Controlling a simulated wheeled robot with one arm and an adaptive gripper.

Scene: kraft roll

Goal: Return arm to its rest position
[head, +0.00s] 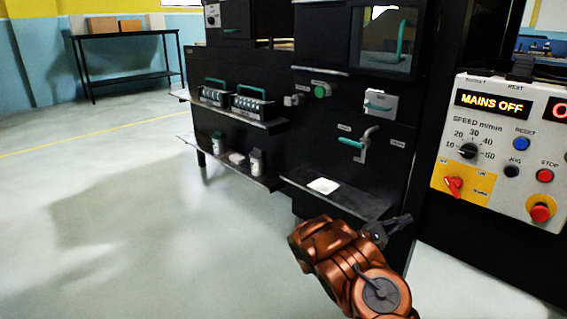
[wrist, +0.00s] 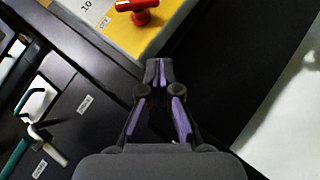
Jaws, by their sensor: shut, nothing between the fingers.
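My arm, copper-coloured, reaches up from the bottom of the head view. My gripper (head: 397,222) is dark and sits in front of the black machine, just left of and below the control panel (head: 497,150). In the wrist view the gripper (wrist: 159,68) has its fingertips together with nothing between them. Beyond the fingertips the panel's yellow plate (wrist: 150,38) shows with the red rotary switch (wrist: 138,10), apart from the gripper. In the head view the red switch (head: 453,187) is at the panel's lower left. The panel display reads MAINS OFF.
The black machine (head: 240,150) has a lower shelf (head: 345,196) with a white pad (head: 323,186), close left of my arm. A teal-handled lever (head: 352,143) sticks out above it. A dark table (head: 130,75) with boxes stands at the back left. The floor (head: 100,220) at left is clear.

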